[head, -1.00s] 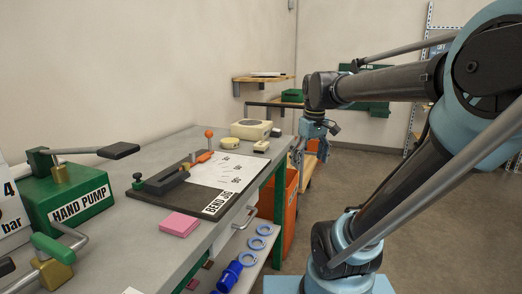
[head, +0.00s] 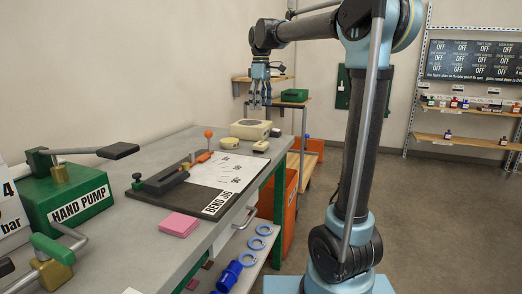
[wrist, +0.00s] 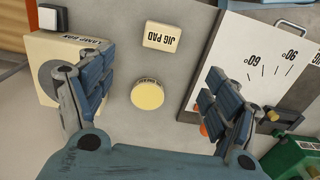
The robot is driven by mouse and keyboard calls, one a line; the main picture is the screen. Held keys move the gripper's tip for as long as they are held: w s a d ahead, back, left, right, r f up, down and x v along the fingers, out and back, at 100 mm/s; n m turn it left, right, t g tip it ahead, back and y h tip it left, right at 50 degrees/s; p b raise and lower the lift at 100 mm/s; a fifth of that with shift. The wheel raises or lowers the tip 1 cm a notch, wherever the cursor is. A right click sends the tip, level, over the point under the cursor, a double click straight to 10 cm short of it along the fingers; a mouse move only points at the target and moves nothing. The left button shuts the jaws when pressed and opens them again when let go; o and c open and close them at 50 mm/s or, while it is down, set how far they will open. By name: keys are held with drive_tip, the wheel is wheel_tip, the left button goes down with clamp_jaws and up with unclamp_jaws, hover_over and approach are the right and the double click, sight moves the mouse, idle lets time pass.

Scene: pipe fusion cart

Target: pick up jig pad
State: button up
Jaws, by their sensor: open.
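The jig pad (wrist: 162,37) is a small cream block with its name in black on top. It lies flat on the grey bench, and shows in the head view (head: 261,146) near the bench's far right edge. My gripper (head: 260,101) is open and empty, high above the far end of the bench. In the wrist view its fingers (wrist: 157,82) are spread wide over the bench, with the jig pad beyond the gap between them. A round cream disc (wrist: 147,95) lies between the fingers in that view, below the jig pad.
A cream lamp box (head: 250,130) stands beside the jig pad. The bend jig board (head: 190,204) with an orange-knobbed lever lies nearer. A pink block (head: 179,224) and a green hand pump (head: 68,195) are at the near end. An orange bin (head: 291,195) stands beside the bench.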

sight(261, 143)
wheel_tip(261, 143, down, 17)
drive_tip(key=shift+s+f, duration=0.1)
idle(0.8)
drive_tip(key=c, duration=1.1)
